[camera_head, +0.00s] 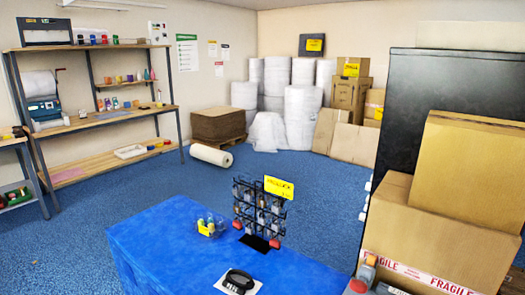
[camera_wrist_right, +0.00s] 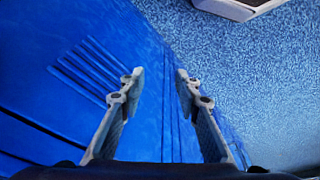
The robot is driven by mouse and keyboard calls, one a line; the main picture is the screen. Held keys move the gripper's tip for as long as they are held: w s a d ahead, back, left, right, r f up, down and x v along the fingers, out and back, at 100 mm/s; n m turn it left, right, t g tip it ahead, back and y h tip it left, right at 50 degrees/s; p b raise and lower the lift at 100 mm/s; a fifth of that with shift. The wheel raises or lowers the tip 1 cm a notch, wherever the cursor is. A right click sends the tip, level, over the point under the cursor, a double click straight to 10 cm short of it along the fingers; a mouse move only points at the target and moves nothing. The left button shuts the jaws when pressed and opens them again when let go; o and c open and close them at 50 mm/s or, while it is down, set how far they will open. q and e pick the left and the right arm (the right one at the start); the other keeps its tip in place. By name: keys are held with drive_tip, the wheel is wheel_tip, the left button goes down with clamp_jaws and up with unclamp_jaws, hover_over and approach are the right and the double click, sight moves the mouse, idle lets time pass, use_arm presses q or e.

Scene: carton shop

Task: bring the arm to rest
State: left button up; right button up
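My right gripper (camera_wrist_right: 159,73) shows in the right wrist view. Its two grey fingers are apart with nothing between them. Below it is the blue-covered table (camera_wrist_right: 60,30), with folds or ridges in the cloth, and the table's edge runs close to the right finger. Blue carpet lies beyond that edge. My left gripper is in no view.
Large cartons (camera_head: 430,235) stand at the right. Shelves (camera_head: 110,118) line the left wall. Carpet (camera_head: 130,185) behind the table is clear.

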drive_tip(key=s+f, duration=0.6)
drive_tip(key=f, duration=0.8)
drive_tip(key=s+d+f+g, duration=0.1)
drive_tip(key=s+d+f, duration=0.2)
drive_tip(key=s+f, duration=0.6)
drive_tip(key=s, duration=0.4)
drive_tip(key=shift+s+d+f+g, duration=0.2)
drive_tip(key=shift+s+f+g, duration=0.1)
drive_tip(key=shift+s+f, duration=0.05)
